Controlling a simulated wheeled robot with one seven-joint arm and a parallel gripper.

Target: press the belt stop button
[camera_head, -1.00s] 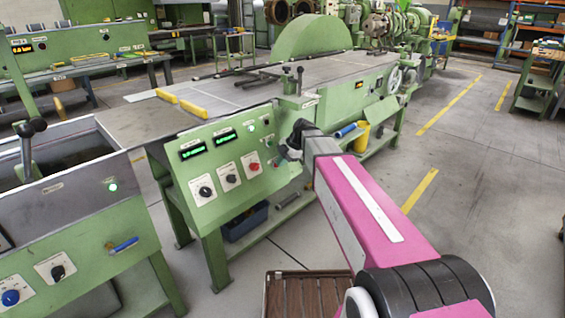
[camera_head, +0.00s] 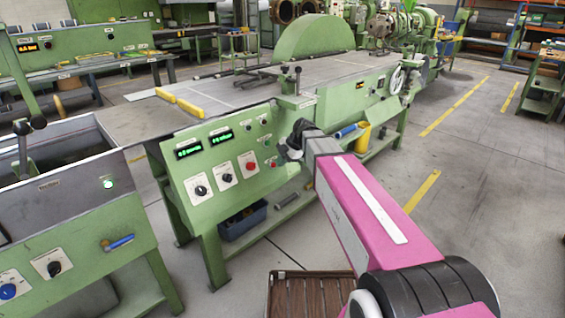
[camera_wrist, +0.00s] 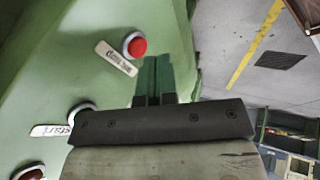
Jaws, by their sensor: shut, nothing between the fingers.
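The green control panel (camera_head: 222,165) faces me in the head view. A small red button (camera_head: 273,162) sits near its right edge. In the wrist view a red button in a pale ring (camera_wrist: 137,46) stands beside a tilted white label whose text I cannot read for certain. It appears to be the same button. My gripper (camera_head: 290,148) is at the panel's right edge in the head view. In the wrist view my gripper's fingers (camera_wrist: 155,72) are together and empty, just right of and below the red button.
A larger red button (camera_head: 250,166) and two black knobs sit on white plates lower on the panel. A lever (camera_head: 298,80) rises from the machine above my gripper. A blue bin (camera_head: 243,220) stands below the panel. The floor to the right is clear.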

